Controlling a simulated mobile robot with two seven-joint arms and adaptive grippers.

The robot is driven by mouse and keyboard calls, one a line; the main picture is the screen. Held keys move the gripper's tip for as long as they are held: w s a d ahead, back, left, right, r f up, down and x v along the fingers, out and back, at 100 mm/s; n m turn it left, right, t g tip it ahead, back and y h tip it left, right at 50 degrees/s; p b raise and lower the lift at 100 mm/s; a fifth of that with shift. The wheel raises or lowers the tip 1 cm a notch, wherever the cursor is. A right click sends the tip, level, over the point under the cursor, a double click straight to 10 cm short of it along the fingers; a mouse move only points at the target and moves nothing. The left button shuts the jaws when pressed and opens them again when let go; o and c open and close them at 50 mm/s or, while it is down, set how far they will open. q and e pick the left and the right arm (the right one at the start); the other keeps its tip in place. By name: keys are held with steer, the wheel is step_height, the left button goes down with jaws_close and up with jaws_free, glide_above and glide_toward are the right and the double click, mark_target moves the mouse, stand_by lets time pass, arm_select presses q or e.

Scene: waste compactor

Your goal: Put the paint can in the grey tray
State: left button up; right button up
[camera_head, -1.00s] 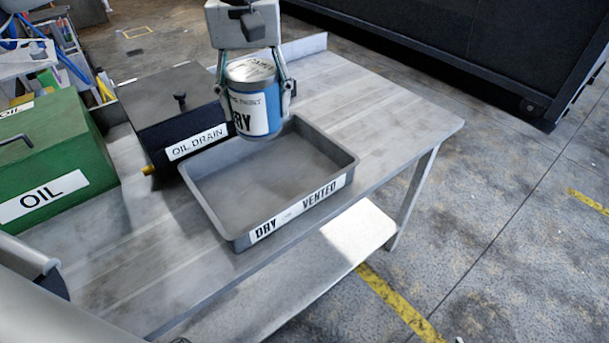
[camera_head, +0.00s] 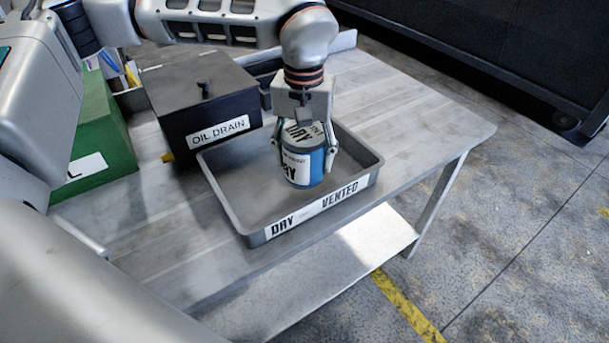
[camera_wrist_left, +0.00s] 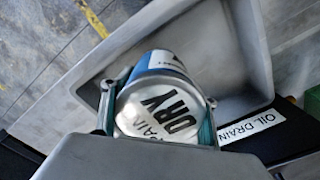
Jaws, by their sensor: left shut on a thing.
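The paint can (camera_head: 304,168) is blue with a white label and a silver lid marked DRY. It is upright, inside the outline of the grey tray (camera_head: 238,222) in the head view. I cannot tell for sure whether its base touches the tray floor. My left gripper (camera_head: 305,150) reaches down from above and is shut on the can, one finger on each side. In the left wrist view the can's lid (camera_wrist_left: 160,105) sits between the fingers, with the tray (camera_wrist_left: 235,45) behind it. My right gripper is not in view.
A black OIL DRAIN box (camera_head: 200,100) stands left of the tray. A green box (camera_head: 105,140) is farther left, partly hidden by my arm. The table (camera_head: 425,125) is clear to the tray's right. A dark machine (camera_head: 500,45) stands beyond.

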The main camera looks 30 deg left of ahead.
mark_target(304, 131)
arm_select(q)
steer(key=shift+f, duration=2.7)
steer(key=shift+f, duration=0.15)
steer(key=o, duration=1.5)
step_height(304, 131, up, 12)
steer(key=shift+r+p, duration=0.15)
steer(key=shift+p, duration=0.2)
